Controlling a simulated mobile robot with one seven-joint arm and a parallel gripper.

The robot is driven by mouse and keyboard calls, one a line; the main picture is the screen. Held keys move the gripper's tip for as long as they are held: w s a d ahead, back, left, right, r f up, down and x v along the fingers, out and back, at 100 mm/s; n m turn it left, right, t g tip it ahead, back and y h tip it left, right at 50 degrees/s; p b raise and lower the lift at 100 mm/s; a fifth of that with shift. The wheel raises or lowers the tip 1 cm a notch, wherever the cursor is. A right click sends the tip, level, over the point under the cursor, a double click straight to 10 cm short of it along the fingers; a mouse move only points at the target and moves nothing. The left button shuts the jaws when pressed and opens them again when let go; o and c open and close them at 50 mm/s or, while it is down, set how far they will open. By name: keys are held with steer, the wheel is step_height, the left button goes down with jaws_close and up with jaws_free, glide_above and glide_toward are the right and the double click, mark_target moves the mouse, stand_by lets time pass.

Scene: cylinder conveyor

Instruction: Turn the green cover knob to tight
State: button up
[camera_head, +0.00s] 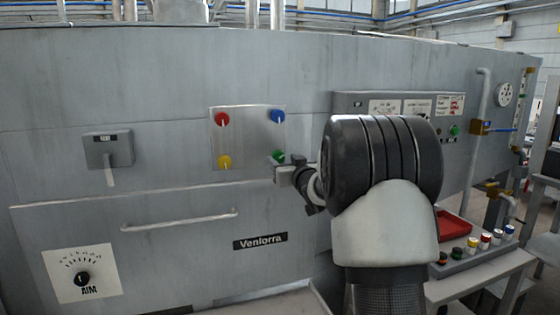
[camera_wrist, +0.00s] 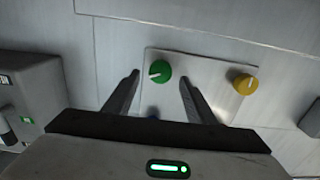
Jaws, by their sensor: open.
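The green knob (camera_head: 278,156) sits at the lower right of a square metal plate (camera_head: 245,137) on the grey machine front. My gripper (camera_head: 286,173) is close to it, from the lower right in the head view. In the wrist view the green knob (camera_wrist: 160,67) shows between the tips of my open gripper (camera_wrist: 159,78), with clear space on both sides. Its white pointer mark points left and slightly down there. Whether the fingertips reach around the knob or stop short of it, I cannot tell. I see no tight marking.
The plate also carries a red knob (camera_head: 222,118), a blue knob (camera_head: 278,116) and a yellow knob (camera_head: 224,162). The yellow knob (camera_wrist: 245,84) is right of my fingers in the wrist view. A handle bar (camera_head: 180,221) and a control box (camera_head: 400,106) stick out nearby.

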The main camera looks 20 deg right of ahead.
mark_target(279, 157)
steer(key=shift+w, duration=1.7)
steer(key=c, duration=1)
steer(key=shift+c, duration=0.2)
